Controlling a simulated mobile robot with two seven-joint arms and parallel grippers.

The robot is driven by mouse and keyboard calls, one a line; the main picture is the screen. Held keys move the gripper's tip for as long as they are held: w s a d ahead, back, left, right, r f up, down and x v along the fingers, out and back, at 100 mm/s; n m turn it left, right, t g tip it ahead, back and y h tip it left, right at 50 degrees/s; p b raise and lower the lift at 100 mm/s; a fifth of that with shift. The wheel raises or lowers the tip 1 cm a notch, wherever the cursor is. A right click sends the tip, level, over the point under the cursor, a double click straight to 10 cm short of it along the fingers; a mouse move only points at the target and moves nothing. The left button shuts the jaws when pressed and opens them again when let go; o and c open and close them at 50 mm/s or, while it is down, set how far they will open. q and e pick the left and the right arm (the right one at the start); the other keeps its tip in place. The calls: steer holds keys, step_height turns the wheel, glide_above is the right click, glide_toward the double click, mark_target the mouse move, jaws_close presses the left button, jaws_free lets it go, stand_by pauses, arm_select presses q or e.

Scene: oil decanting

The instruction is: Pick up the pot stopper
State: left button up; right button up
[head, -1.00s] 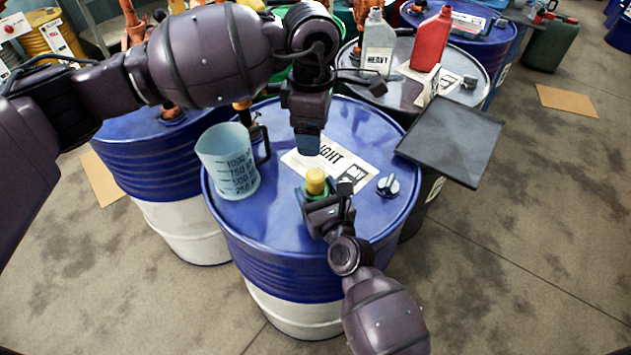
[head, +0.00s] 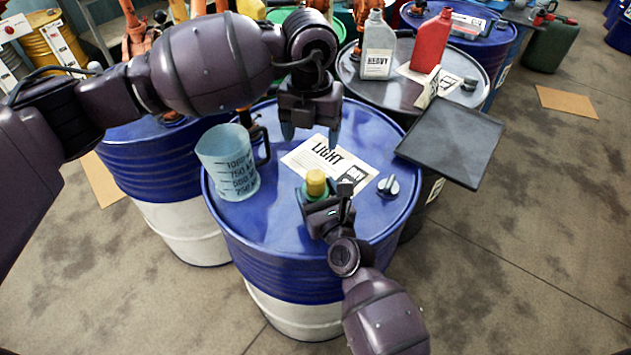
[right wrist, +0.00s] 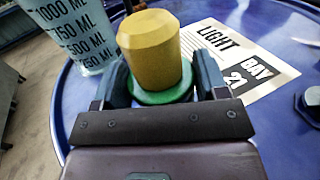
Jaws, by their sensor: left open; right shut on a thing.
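A yellow faceted stopper (head: 316,182) tops a small green pot (head: 306,190) on the front of the blue drum (head: 240,222). In the right wrist view, the yellow stopper (right wrist: 155,48) rises above the green rim (right wrist: 160,97). My right gripper (right wrist: 162,82) is shut around the green pot, one finger on each side. In the head view my right gripper (head: 322,196) comes from the front. My left gripper (head: 311,136) is open and empty, fingers pointing down, above the drum behind the stopper. The pot's lower part is hidden by my right gripper.
A clear measuring jug (head: 227,165) stands left on the drum. A LIGHT label sheet (head: 322,157) lies behind the stopper, and a grey knob (head: 388,187) sits to the right. A dark tray (head: 452,140) juts out at right. Grey (head: 378,50) and red bottles (head: 431,42) stand behind.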

mark_target(315, 174)
arm_select(q)
step_height(315, 174, down, 7)
steer(key=n, duration=1.2)
steer(key=shift+w+r, duration=0.1)
steer(key=f, duration=0.4)
steer(key=shift+d+f, duration=0.15)
steer(key=shift+d, duration=0.2)
steer(key=shift+f, duration=0.45)
steer(key=c, duration=1)
